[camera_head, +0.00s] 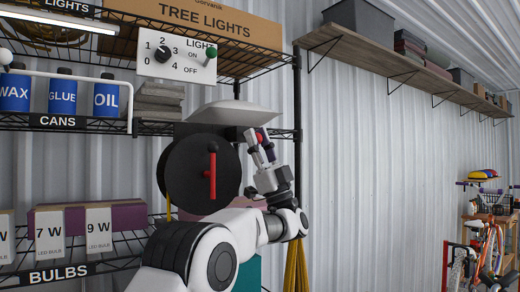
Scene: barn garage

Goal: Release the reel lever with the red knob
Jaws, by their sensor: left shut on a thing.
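A black round reel (178,172) hangs below the shelf, with a red crank handle (212,172) on its face. A small red knob (260,137) shows at the reel's upper right. My left gripper (261,142) reaches up from below, right of the reel, with its fingers shut around the red knob. The fingers hide part of the knob and the lever under it. My right gripper is out of view.
A wire shelf holds a switch panel (178,58), blue cans (62,97) and bulb boxes (98,228). A dark shelf post (298,100) stands just right of my gripper. A bicycle (487,250) stands at far right.

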